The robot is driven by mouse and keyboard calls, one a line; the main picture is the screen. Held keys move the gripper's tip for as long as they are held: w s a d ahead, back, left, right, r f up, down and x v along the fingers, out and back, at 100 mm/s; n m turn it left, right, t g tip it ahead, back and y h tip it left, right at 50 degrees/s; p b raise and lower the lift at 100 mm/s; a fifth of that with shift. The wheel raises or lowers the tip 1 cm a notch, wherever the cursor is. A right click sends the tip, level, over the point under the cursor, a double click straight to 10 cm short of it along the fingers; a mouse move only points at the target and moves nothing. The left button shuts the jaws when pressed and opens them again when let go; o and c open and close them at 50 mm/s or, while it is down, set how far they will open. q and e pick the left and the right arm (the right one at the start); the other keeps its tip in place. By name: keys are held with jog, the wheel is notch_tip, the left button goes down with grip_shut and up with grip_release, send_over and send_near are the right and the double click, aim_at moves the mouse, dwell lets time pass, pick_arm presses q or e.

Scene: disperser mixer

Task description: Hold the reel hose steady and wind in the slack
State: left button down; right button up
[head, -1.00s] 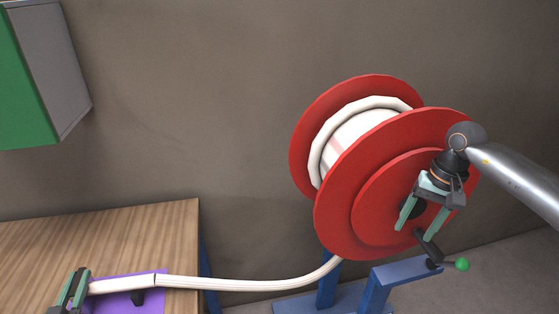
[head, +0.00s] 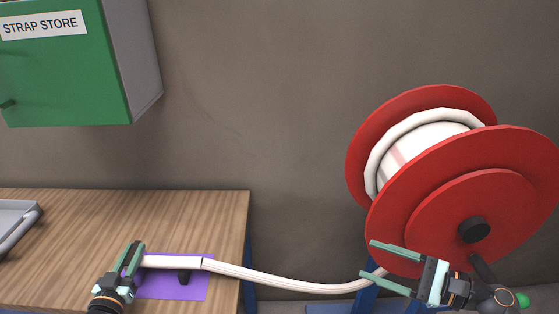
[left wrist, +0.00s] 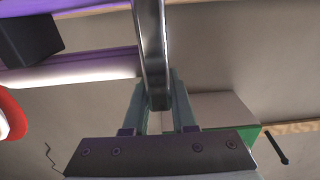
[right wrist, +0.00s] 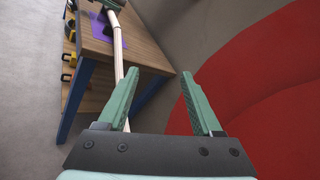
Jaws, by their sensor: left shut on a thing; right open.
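The white hose (head: 290,284) runs from the bench edge, sags a little, and rises to the red reel (head: 470,190). My left gripper (head: 134,260) is shut on the hose's end above the purple mat (head: 190,288). In the left wrist view the fingers (left wrist: 160,95) close around a grey metallic piece, with the pale hose (left wrist: 80,70) beside it. My right gripper (head: 367,259) is open and empty, in front of the reel's lower left rim. The reel's crank (head: 484,268) with its green knob (head: 522,300) is partly hidden behind my right wrist.
The wooden bench (head: 70,240) carries a grey tray (head: 15,218) at left. A green cabinet (head: 65,75) marked STRAP STORE hangs on the wall above. A small black holder (head: 183,277) stands under the hose. The blue reel stand (head: 365,298) is below.

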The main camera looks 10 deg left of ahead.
jog(key=s+d+f+m+t+h, duration=0.25)
jog(key=d+m+t+h, duration=0.25)
jog(key=d+m+t, duration=0.5)
jog(key=m+h, duration=0.8)
jog(key=m, duration=0.1)
send_near(481, 269)
jog(key=shift+t, duration=0.3)
jog(key=w, duration=0.3)
jog(key=w+f, duration=0.1)
jog(key=w, duration=0.6)
jog(key=shift+w+a+f, duration=0.2)
jog(key=shift+w+f, duration=0.2)
grip_shut()
